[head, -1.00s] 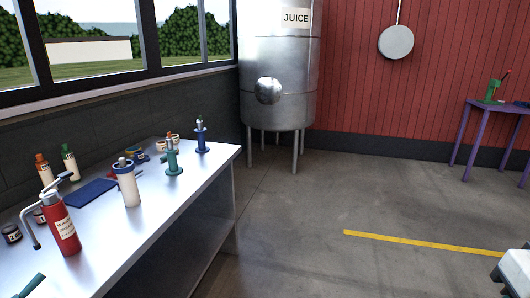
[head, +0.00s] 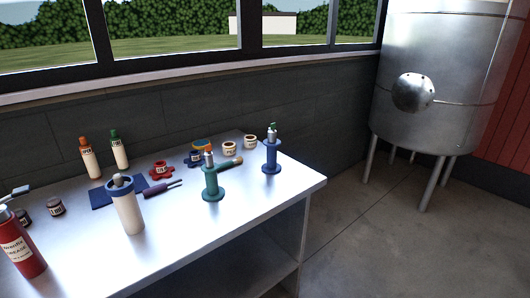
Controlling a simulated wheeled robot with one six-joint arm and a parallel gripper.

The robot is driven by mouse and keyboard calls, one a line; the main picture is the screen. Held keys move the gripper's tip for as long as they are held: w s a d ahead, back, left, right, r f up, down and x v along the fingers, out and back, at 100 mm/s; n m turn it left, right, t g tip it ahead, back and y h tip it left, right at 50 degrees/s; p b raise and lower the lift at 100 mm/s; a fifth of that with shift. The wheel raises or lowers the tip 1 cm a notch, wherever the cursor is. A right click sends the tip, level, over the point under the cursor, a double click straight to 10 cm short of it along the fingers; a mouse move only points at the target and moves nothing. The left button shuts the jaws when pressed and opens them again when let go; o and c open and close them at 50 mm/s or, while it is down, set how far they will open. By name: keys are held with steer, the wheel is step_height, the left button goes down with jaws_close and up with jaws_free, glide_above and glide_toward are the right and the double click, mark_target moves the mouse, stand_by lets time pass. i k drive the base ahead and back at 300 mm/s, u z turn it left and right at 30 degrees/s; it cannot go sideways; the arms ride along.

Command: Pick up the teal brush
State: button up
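On the metal bench (head: 185,235), a teal-handled tool (head: 226,163) with a brown-orange end lies behind a teal upright stand (head: 212,182). It looks like the teal brush, but it is small and partly hidden by the stand, so I cannot be sure. A purple-handled tool (head: 156,190) with a thin shaft lies to the left, by a dark blue mat (head: 103,195). My gripper is not in view.
A blue stand (head: 271,157) is near the bench's right end. A white bottle with a blue collar (head: 129,212) and a red canister (head: 20,250) stand in front. Small jars (head: 229,149) and two bottles (head: 90,158) line the back. Floor right of the bench is clear.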

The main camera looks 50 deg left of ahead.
mark_target(240, 160)
steer(key=u, duration=0.25)
steer(key=i, duration=1.35)
steer(key=u, duration=1.4)
steer(key=i, duration=0.9)
steer(key=u, duration=1.1)
steer(key=i, duration=0.3)
steer(key=u, duration=0.2)
